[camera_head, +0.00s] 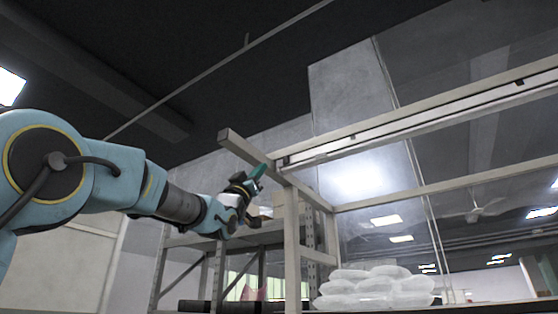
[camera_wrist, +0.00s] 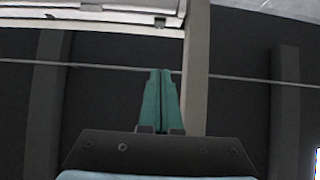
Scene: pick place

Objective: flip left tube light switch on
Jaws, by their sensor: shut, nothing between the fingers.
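A long white tube light (camera_head: 420,116) runs along the underside of the grey frame's upper beam. Its left end, with a small dark part (camera_head: 283,161), is near the frame's corner. My gripper (camera_head: 259,170), with teal fingers, is raised just left of that end. In the wrist view the fingers (camera_wrist: 160,78) are together and empty, pointing up toward the white fixture (camera_wrist: 95,18) and beside a grey beam. Whether the fingertips touch anything is unclear.
The grey frame's post (camera_head: 291,245) and beams stand close to the right of my gripper. A shelf rack (camera_head: 190,240) is behind it. The space above my arm is open.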

